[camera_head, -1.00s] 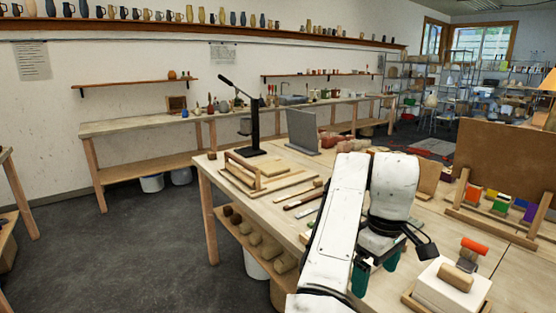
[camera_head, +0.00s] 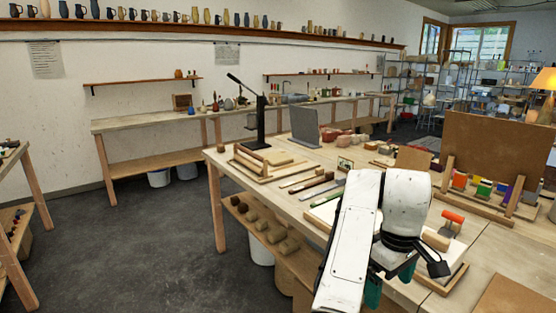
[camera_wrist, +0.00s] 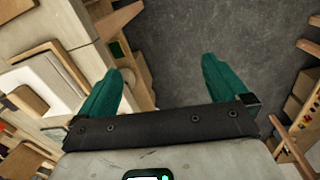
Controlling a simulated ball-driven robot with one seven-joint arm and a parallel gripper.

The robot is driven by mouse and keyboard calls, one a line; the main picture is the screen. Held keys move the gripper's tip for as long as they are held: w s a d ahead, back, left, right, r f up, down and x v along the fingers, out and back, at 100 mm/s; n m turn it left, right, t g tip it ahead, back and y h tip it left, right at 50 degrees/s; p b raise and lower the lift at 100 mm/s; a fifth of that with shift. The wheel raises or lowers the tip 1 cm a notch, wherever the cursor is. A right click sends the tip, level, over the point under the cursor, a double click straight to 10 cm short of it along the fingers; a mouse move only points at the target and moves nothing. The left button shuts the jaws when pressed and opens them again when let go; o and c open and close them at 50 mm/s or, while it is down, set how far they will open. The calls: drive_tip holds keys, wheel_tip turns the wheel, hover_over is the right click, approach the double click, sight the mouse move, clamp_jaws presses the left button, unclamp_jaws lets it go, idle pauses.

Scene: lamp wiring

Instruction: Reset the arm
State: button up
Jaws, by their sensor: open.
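My gripper (camera_head: 390,281) is at the lower right of the head view, mostly below and behind my white arm, near the workbench's front edge. In the wrist view, my gripper (camera_wrist: 162,68) has its two green fingers spread wide apart with nothing between them. Dark floor (camera_wrist: 180,55) shows between and beyond the fingers, and the bench edge lies to their left. My arm is bent and hides part of the bench.
A brown board (camera_head: 498,150) on a stand, colored blocks and a black stand (camera_head: 260,125) are behind. Open floor (camera_head: 130,235) lies left.

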drive_tip(key=s+d+f+m+t+h, duration=0.1)
drive_tip(key=s+d+f+m+h, duration=0.3)
drive_tip(key=s+d+f, duration=1.05)
drive_tip(key=s+a+f+m+y, duration=0.1)
drive_tip(key=s+a+f, duration=0.2)
drive_tip(key=s, duration=0.4)
drive_tip(key=s+a+f+y, duration=0.2)
drive_tip(key=s+a+f, duration=0.1)
drive_tip(key=s, duration=0.5)
drive_tip(key=s+a+f+m+y, duration=0.1)
drive_tip(key=s+a+f, duration=0.2)
drive_tip(key=s, duration=0.5)
drive_tip(key=shift+a+f+m, duration=0.2)
drive_tip(key=shift+f+m, duration=0.1)
drive_tip(key=shift+f, duration=0.35)
